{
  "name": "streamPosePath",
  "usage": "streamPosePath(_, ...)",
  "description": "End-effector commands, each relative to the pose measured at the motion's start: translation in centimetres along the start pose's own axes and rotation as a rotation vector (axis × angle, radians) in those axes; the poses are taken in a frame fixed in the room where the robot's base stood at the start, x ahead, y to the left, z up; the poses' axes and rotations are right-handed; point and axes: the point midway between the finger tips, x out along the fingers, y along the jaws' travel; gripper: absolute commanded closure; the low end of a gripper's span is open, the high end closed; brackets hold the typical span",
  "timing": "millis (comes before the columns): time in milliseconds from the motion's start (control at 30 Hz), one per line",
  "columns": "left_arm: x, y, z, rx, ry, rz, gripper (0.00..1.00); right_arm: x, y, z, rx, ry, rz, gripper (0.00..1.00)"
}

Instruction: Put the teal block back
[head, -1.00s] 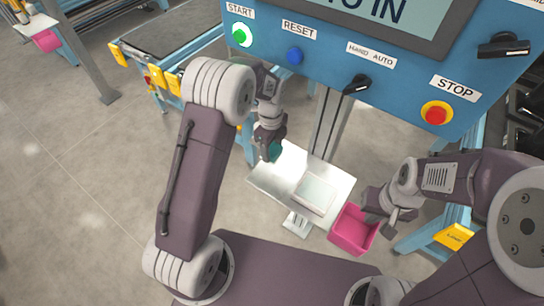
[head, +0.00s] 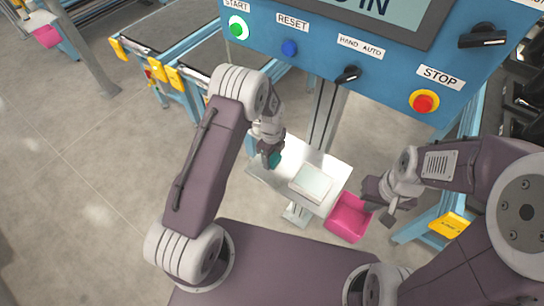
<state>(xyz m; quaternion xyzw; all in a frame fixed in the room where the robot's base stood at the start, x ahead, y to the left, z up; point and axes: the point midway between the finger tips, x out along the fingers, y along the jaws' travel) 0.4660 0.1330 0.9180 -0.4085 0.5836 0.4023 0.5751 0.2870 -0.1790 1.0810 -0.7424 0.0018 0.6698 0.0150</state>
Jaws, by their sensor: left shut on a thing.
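The teal block (head: 275,159) is held in my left gripper (head: 270,160), above the left part of a small silver shelf (head: 325,169). The gripper hides part of the block. A pale square pad or tray (head: 311,184) lies on the middle of the shelf. A pink bin (head: 347,218) sits at the shelf's right end. My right gripper (head: 380,208) is beside the bin's upper right edge; its fingers are too small and dark to tell whether they are open.
A blue control panel (head: 390,60) with buttons and knobs stands over the shelf on a metal post (head: 323,122). A yellow tag (head: 451,226) is on a blue frame at the right. Open grey floor (head: 80,190) lies to the left.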

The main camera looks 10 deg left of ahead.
Motion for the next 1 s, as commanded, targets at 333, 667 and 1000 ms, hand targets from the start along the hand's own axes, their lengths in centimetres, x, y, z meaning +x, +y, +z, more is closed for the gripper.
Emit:
streamPosePath(333,0.0,0.0,0.0,-0.001,0.000,0.000,0.22,0.0,0.0,0.0,0.000,0.000,0.000,1.00)
streamPosePath(667,-2.6,-0.1,0.0,-0.001,-0.001,-0.004,0.22,0.8,0.0,0.1,0.000,0.000,0.000,1.00)
streamPosePath(1000,-10.5,-0.1,0.0,-0.001,0.000,-0.003,0.22,2.0,0.0,0.2,0.000,0.000,0.000,1.00)
